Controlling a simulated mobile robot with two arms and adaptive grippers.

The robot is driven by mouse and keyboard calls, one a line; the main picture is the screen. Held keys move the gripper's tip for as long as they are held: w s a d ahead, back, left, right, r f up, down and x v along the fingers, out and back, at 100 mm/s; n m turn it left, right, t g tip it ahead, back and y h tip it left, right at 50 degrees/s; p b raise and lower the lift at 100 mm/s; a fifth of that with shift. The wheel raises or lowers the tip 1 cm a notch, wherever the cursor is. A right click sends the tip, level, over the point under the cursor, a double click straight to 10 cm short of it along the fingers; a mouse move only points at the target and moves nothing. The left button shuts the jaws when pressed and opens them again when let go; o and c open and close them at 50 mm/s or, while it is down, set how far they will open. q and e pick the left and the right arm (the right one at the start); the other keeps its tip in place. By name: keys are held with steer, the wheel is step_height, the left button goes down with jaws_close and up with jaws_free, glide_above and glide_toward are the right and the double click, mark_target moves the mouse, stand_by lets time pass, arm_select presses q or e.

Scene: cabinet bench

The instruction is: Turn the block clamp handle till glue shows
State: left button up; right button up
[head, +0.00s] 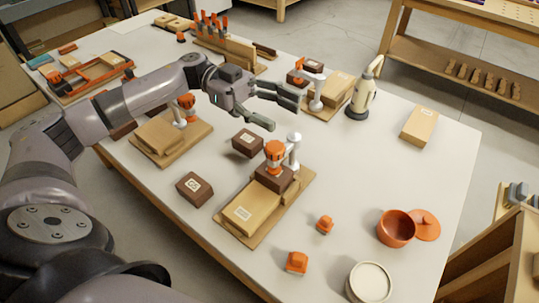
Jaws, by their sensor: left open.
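The nearest block clamp has an orange handle (275,149) and a white post (293,147). It stands over a dark brown block (274,178) on a wooden board (300,190), beside a pale wood block (252,207). No glue can be made out at this clamp. My left gripper (286,113) is open and empty, with its fingers pointing right. In the picture it is just above and beyond the orange handle, apart from it. Two similar clamps stand farther off, one with an orange knob (187,101) at left and one white clamp (314,78) behind. My right gripper is out of view.
Two loose dark blocks (195,188) (247,143) lie left of the clamp. A glue bottle (363,93), a wood block (419,125), an orange pot (396,228) with its lid, a round white-topped container (370,281) and small orange pieces (297,262) (325,224) are at right.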

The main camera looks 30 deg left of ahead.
mark_target(275, 146)
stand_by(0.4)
arm_select(q)
steer(key=shift+w+a+f+p, duration=0.15)
steer(key=shift+a+p, duration=0.15)
steer(key=shift+p, duration=0.2)
steer(key=s+a+f+n+t+y+p, duration=0.1)
steer(key=s+a+f+n+t+p, duration=0.2)
steer(key=a+f+t+p, duration=0.4)
steer(key=s+a+f+n+t+p, duration=0.2)
steer(key=s+a+n+p, duration=0.15)
steer(key=a, duration=0.45)
steer(key=shift+m, duration=0.25)
steer(key=p+x, duration=0.5)
steer(key=x, duration=1)
steer(key=shift+w+d+f, duration=0.2)
steer(key=shift+w+d, duration=0.1)
steer(key=shift+d, duration=0.05)
steer(key=shift+w+d+f, duration=0.1)
steer(key=shift+w+d, duration=0.05)
steer(key=shift+d, duration=0.35)
steer(key=shift+c, duration=0.5)
